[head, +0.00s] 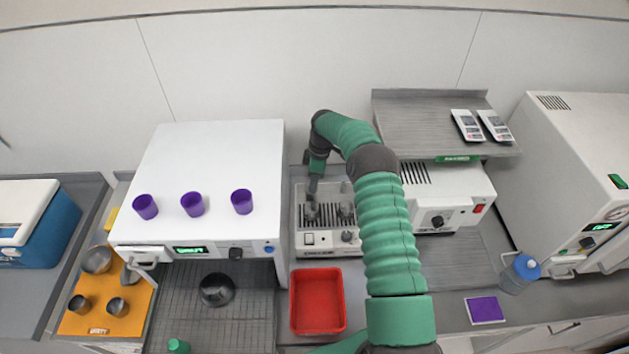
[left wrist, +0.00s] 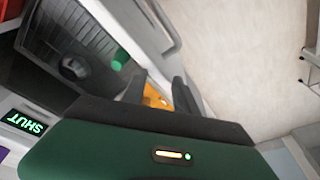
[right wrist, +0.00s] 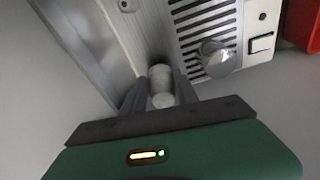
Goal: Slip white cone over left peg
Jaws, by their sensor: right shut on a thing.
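My right gripper (right wrist: 158,92) is shut on the white cone (right wrist: 161,78), which shows as a pale, rounded piece between the fingers in the right wrist view. In the head view this gripper (head: 313,188) hangs over the left part of the white slotted unit (head: 300,222); the cone is hard to make out there. A round metal peg (right wrist: 218,57) stands on the slotted top, right of and apart from the cone in the right wrist view. It seems to be the left front peg (head: 312,211). My left gripper (left wrist: 160,98) is open and empty.
A red bin (head: 318,300) stands in front of the unit. A white box (head: 225,150) with several purple cups stands to its left. Another white device (head: 450,190) and a grey shelf (head: 400,115) are to the right. My right arm hides part of the counter.

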